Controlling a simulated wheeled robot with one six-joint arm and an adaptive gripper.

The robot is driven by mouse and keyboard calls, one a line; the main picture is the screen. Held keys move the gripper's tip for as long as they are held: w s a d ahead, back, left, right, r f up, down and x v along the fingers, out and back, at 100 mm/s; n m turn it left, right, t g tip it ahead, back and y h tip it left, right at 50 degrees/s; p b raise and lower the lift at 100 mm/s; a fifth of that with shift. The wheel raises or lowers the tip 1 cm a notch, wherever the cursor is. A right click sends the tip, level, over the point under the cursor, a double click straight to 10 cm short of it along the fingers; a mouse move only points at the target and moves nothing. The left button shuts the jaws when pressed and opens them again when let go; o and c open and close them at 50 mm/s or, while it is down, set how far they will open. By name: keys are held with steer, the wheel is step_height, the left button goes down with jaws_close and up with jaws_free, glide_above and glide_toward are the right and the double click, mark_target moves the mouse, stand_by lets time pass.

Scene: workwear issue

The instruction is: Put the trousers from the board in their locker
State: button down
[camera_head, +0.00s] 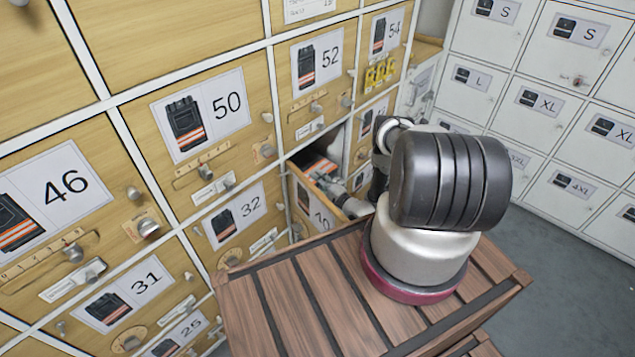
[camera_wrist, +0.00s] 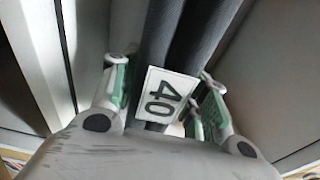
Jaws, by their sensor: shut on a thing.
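Dark trousers (camera_wrist: 183,45) with a white tag reading 40 are between the fingers of my gripper (camera_wrist: 162,100) in the wrist view. My gripper is shut on them. In the head view, my gripper (camera_head: 333,180) is at the opening of a pulled-out wooden locker (camera_head: 303,200). Its front label is partly hidden and appears to read 40. Dark cloth with an orange band (camera_head: 318,165) shows inside this opening, partly covered by my gripper. I cannot tell whether it is the held trousers. My arm hides the locker's right side.
Shut wooden lockers surround the open one, including 50 (camera_head: 215,112), 52 (camera_head: 318,68) and 32 (camera_head: 240,215). A slatted wooden surface (camera_head: 290,300) lies in front, under my arm. White lockers with size labels (camera_head: 545,100) stand at the right, with grey floor (camera_head: 560,275) before them.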

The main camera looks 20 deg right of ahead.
steer(key=shift+f, duration=0.15)
steer(key=c, duration=0.8)
jaws_free()
steer(key=shift+f, duration=0.1)
steer(key=shift+o, duration=0.2)
steer(key=v, duration=1.2)
steer(key=shift+d, duration=0.1)
